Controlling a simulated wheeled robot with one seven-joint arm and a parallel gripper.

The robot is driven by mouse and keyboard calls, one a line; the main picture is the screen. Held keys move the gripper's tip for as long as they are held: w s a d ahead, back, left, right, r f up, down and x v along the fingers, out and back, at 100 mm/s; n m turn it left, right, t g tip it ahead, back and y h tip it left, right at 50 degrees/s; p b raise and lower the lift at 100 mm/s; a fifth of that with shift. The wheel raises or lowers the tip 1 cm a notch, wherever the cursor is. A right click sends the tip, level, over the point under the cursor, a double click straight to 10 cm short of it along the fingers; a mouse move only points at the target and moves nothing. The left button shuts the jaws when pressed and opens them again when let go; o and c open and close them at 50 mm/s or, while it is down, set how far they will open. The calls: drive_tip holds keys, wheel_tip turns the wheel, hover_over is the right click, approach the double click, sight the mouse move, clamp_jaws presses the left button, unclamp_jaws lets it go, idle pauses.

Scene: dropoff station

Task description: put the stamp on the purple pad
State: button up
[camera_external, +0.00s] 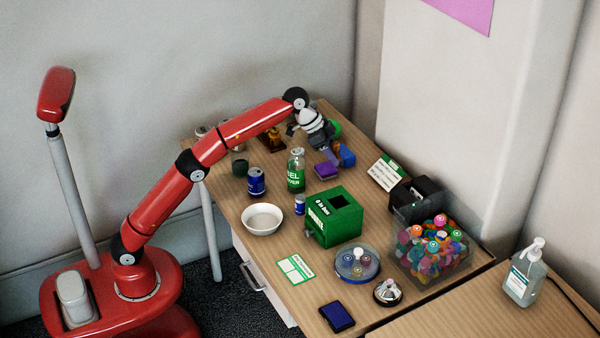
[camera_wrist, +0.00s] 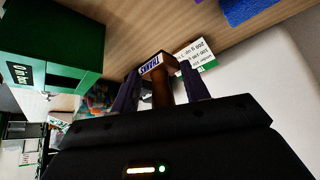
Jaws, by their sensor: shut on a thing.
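My gripper (camera_wrist: 160,76) is shut on a wooden stamp (camera_wrist: 160,92), whose end face between the fingertips carries dark lettering. In the external view my wrist is raised over the far part of the table. A purple pad (camera_external: 326,170) lies on the table, in front of and a little below my wrist in the picture. I cannot pick it out surely in the wrist view.
A blue item (camera_external: 346,155) lies right beside the purple pad. A green bottle (camera_external: 296,172), green box (camera_external: 335,222), white bowl (camera_external: 262,219) and cans stand nearer. A card (camera_external: 385,174) stands at right. A dark blue pad (camera_external: 337,316) lies at the front edge.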

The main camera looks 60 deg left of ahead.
hover_over(331, 168)
drive_tip(key=s+a, duration=0.1)
drive_tip(key=s, duration=0.1)
drive_tip(key=f, duration=0.1)
drive_tip(key=shift+w+a+f, duration=0.1)
drive_tip(key=shift+w+f, duration=0.05)
drive_tip(key=shift+f, duration=1.85)
drive_tip(key=shift+w+a+f, duration=0.1)
drive_tip(key=shift+f, duration=1.9)
drive_tip(key=shift+f, duration=0.2)
drive_tip(key=o, duration=1)
